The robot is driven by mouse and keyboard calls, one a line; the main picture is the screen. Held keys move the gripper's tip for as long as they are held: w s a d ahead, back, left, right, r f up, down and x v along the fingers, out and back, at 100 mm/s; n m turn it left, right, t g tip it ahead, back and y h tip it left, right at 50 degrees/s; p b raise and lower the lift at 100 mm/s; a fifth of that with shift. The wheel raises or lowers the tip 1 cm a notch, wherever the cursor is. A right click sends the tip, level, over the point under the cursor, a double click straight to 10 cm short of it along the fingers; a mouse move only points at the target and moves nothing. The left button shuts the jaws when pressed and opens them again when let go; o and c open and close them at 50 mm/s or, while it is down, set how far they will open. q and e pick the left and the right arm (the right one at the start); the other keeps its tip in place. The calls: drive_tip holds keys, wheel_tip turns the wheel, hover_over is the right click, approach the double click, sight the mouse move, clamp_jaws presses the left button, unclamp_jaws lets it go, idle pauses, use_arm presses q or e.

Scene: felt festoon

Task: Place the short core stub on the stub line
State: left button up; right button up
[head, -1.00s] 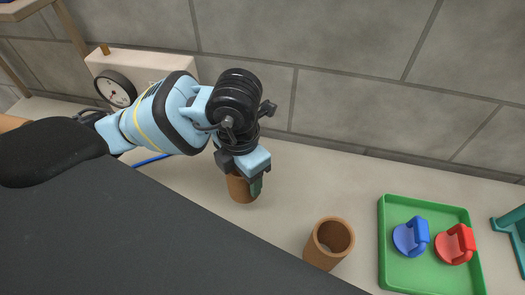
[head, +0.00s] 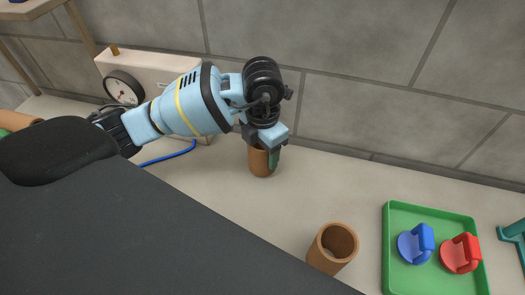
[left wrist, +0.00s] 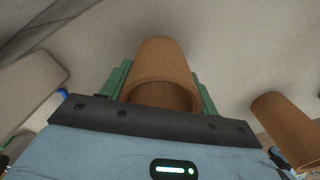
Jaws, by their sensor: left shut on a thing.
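A brown, hollow core stub (head: 260,164) is in my left gripper (head: 266,150), over the pale bench near the back wall. The gripper is shut on it, with one green finger pad showing against its side. In the left wrist view the stub (left wrist: 165,62) sits between the two green pads, with its open end toward the camera. I cannot tell whether its far end touches the bench. A second brown core (head: 332,249) stands upright and apart, in front and to the right. I cannot make out a stub line. My right gripper is not in view.
A green tray (head: 388,250) at the right holds a blue-handled piece (head: 415,245) and a red-handled piece (head: 461,253). A box with a dial gauge (head: 123,88) stands at the back left. A blue hose (head: 168,157) lies nearby. Bench between the held stub and tray is mostly clear.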

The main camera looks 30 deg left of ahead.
use_arm(q)
drive_tip(key=shift+f, duration=0.55)
drive_tip(key=shift+f, duration=0.1)
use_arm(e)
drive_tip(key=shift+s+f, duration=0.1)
use_arm(q)
drive_tip(key=o, duration=1)
drive_tip(key=shift+f, duration=0.1)
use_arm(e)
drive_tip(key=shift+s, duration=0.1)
use_arm(q)
drive_tip(key=shift+r, duration=0.55)
wheel_tip(320, 180, up, 11)
drive_tip(key=p, duration=0.1)
drive_tip(key=shift+r, duration=0.15)
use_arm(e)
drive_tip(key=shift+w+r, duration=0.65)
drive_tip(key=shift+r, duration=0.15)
